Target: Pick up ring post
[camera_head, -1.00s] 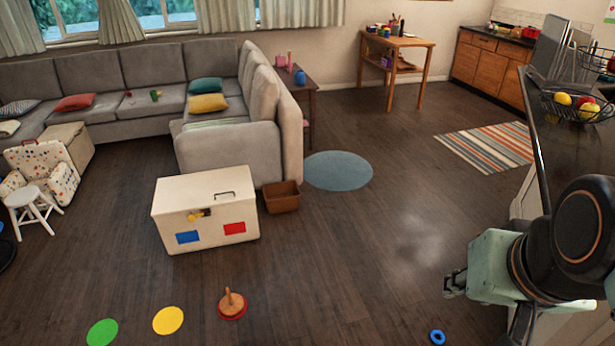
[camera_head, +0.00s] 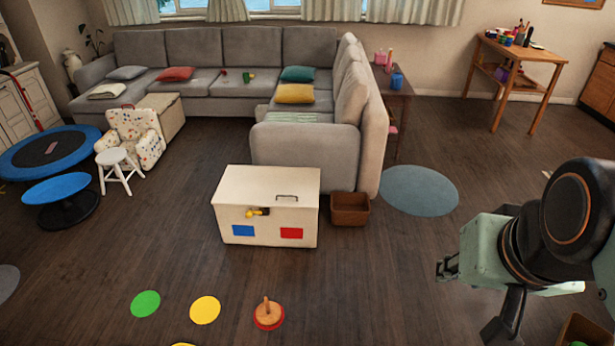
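The ring post (camera_head: 268,315) stands upright on the wooden floor, low in the picture and a little left of centre. It has a wooden peg on a round wooden base with red at its rim. My gripper (camera_head: 444,269) is on the right side of the picture, held up well to the right of the post and apart from it. It points to the left. Its fingers are small and dark here, and their spacing is hard to make out. Nothing shows between them.
Yellow (camera_head: 205,310) and green (camera_head: 145,304) floor discs lie left of the post. A white toy chest (camera_head: 267,207) and a brown bin (camera_head: 350,209) stand behind it. A grey sofa (camera_head: 305,142) is farther back. A brown box (camera_head: 585,332) is at the lower right. Floor right of the post looks clear.

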